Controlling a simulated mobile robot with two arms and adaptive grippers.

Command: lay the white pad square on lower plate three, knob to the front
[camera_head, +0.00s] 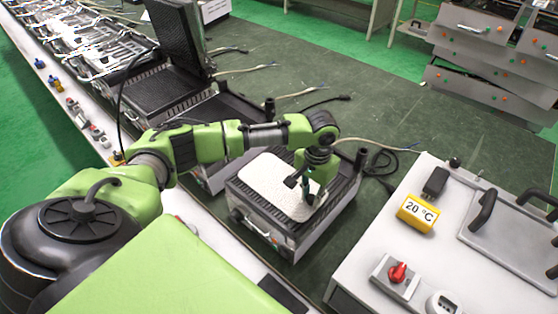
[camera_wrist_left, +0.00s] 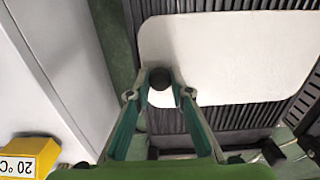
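The white pad (camera_head: 275,183) is over the ribbed dark lower plate (camera_head: 345,190) of the nearest unit. Bare ribs show along the plate's right side in the head view. I cannot tell whether the pad touches the plate. My left gripper (camera_head: 308,197) points down at the pad's right end. In the left wrist view, the fingertips of my left gripper (camera_wrist_left: 161,88) flank the pad's black knob (camera_wrist_left: 160,78) closely and look shut on it. My right gripper is not in view.
A white bench (camera_head: 450,255) with a yellow 20 °C display (camera_head: 417,213), a red switch (camera_head: 398,272) and a handled plate (camera_head: 515,235) stands at the right. More grill units line up at the upper left. A cable (camera_head: 375,150) lies behind the nearest unit.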

